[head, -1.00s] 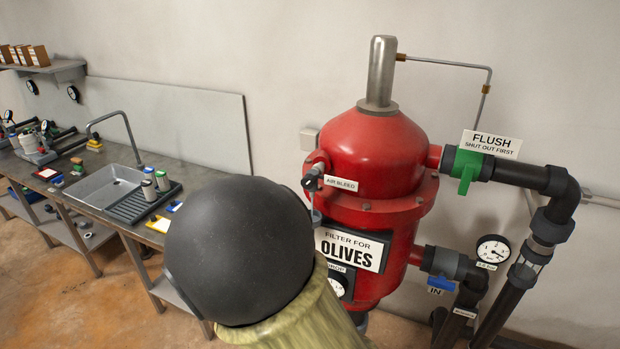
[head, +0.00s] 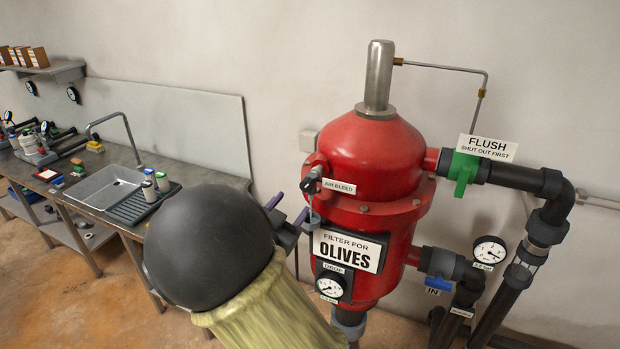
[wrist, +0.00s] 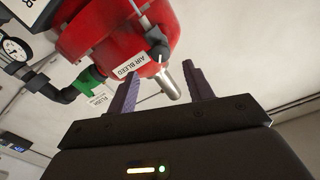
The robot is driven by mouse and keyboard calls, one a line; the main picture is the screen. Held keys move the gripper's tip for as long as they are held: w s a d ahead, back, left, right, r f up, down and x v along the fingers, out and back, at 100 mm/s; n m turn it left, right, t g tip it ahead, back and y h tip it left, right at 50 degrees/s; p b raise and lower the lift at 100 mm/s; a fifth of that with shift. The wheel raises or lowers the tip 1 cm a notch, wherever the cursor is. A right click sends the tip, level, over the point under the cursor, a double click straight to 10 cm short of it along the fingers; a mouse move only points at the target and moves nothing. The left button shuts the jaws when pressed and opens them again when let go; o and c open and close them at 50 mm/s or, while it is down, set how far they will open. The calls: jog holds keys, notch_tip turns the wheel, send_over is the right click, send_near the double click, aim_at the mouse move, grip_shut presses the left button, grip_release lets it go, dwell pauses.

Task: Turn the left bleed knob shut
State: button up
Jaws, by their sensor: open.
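The air bleed knob (head: 309,184) is a small dark knob on a grey fitting on the left side of the red filter tank (head: 372,152), beside the AIR BLEED label (head: 339,187). It also shows in the wrist view (wrist: 155,36), beyond the fingertips. My gripper (head: 287,208) is open and empty, with purple fingers apart, just left of and below the knob in the head view. In the wrist view my gripper (wrist: 161,70) has the knob between the lines of its fingers, with no visible contact. Only one bleed knob is in view.
A green FLUSH valve (head: 464,172) and dark pipes stand right of the tank. A dial gauge (head: 330,288) is on the tank's lower front. A workbench with a sink (head: 105,187) lies to the left.

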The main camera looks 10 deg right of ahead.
aim_at(305, 188)
jog(key=p+x, duration=0.3)
jog(key=x, duration=0.7)
jog(key=shift+w+d+r+p, duration=0.1)
jog(key=shift+r+p, duration=0.1)
jog(key=shift+p, duration=0.1)
jog(key=shift+w+d+f, duration=0.15)
jog(key=shift+w+d, duration=0.25)
jog(key=shift+w, duration=0.2)
jog(key=c, duration=1)
